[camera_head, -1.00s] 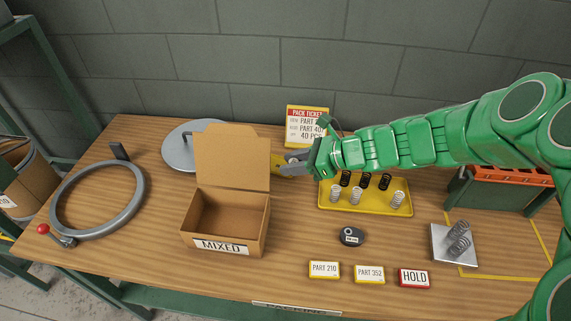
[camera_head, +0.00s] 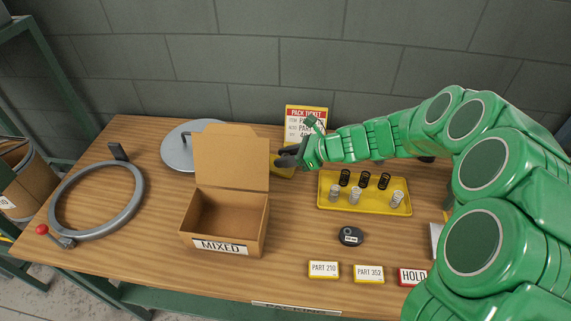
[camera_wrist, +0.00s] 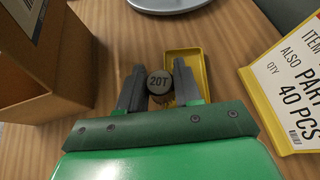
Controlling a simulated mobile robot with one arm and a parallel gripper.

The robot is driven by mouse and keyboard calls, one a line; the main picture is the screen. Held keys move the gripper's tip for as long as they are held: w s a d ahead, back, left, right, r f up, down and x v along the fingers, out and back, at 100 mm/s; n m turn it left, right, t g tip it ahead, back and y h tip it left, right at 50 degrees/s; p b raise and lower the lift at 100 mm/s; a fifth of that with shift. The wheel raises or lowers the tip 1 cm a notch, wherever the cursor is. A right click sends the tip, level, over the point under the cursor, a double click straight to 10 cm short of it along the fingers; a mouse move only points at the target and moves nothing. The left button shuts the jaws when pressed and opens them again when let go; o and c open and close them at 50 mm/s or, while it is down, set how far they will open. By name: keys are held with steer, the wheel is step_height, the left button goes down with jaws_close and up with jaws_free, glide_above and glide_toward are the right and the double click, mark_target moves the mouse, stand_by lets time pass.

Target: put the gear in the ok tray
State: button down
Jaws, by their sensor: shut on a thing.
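My gripper (camera_head: 284,160) is at the back of the table, right of the open MIXED box. In the wrist view its fingers (camera_wrist: 159,70) are shut on a dark round piece marked 20T, apparently the gear (camera_wrist: 158,84). A small yellow tray (camera_wrist: 205,76) lies just beyond and below the gear; whether they touch is unclear. The small tray also shows partly behind my gripper in the head view (camera_head: 284,173). No OK label is readable on it. The gear cannot be made out in the head view.
The cardboard MIXED box (camera_head: 222,247) stands left of my gripper, its lid upright. A pack ticket (camera_head: 306,112) stands behind. A larger yellow tray (camera_head: 338,204) with several springs is to the right. A black device (camera_head: 349,236) and label blocks lie in front.

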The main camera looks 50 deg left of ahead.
steer(key=shift+w+a+f, duration=0.15)
steer(key=shift+a+f, duration=0.15)
steer(key=shift+f, duration=1.65)
steer(key=c, duration=0.8)
jaws_free()
steer(key=v, duration=1)
steer(key=shift+w+d+r, duration=0.15)
steer(key=shift+w+d, duration=0.05)
steer(key=shift+w+d+r, duration=0.35)
steer(key=shift+d+r, duration=0.05)
steer(key=shift+d, duration=0.1)
